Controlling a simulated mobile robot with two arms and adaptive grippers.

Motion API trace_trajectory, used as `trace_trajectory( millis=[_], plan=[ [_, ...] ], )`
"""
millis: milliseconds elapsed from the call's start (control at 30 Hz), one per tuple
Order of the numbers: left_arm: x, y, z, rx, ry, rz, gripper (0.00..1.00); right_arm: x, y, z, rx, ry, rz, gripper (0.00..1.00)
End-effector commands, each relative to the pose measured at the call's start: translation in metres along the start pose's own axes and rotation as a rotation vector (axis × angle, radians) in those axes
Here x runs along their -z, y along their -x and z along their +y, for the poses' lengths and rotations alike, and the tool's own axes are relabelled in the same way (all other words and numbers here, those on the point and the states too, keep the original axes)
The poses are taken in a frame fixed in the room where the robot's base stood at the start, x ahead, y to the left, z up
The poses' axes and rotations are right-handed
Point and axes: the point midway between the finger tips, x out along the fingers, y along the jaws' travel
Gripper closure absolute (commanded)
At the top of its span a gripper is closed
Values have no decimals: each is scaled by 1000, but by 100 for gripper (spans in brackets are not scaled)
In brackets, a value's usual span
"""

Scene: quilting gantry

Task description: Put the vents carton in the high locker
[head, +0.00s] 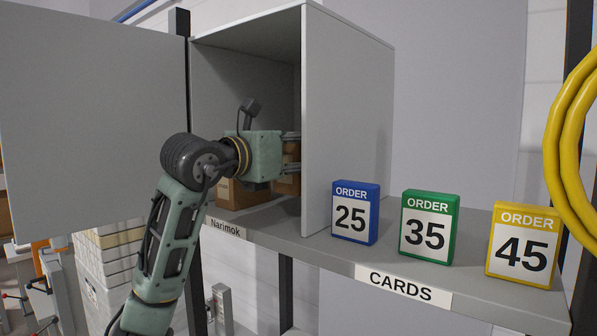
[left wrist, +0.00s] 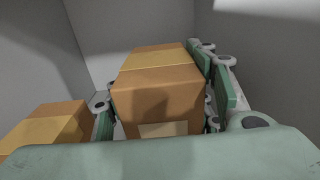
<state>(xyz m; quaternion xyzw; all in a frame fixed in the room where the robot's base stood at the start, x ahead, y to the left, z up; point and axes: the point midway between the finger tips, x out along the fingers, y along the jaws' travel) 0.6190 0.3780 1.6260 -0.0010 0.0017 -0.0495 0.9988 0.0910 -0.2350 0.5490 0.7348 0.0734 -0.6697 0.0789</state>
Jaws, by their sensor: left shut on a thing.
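The high locker (head: 349,110) is a grey box on a shelf, its front open and its door (head: 95,110) swung out to the left. My left gripper (head: 291,151) reaches inside it and is shut on a brown carton, taken as the vents carton (left wrist: 158,95). In the left wrist view this carton is upright between the two fingers. In the head view the gripper and the locker's side wall hide most of it. I cannot read its label or tell if it touches the locker floor. My right gripper is not in view.
Another brown carton (head: 240,194) stands in the locker, left of the held one; it also shows in the left wrist view (left wrist: 48,135). Blue (head: 355,212), green (head: 429,227) and yellow (head: 523,244) order blocks stand on the shelf (head: 460,275) right of the locker. A yellow hose (head: 562,150) hangs at right.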

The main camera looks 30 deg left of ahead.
Motion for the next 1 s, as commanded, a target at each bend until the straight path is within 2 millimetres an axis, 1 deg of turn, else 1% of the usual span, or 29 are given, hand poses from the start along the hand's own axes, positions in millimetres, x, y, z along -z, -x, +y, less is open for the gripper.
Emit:
trace_trajectory(
  millis=[167,400,500,800,933,967,1000],
  plan=[
    [8,0,0,1,0,-2,84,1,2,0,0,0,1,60],
    [34,0,0,1,0,1,84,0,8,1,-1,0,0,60],
    [40,0,0,1,0,-2,84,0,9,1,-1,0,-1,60],
    [42,1,0,1,0,-3,84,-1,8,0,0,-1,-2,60],
    [46,0,0,0,-1,-3,84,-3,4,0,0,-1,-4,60],
    [46,0,0,1,0,0,47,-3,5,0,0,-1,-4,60],
    [45,0,0,1,0,0,44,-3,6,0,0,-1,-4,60]
  ],
)
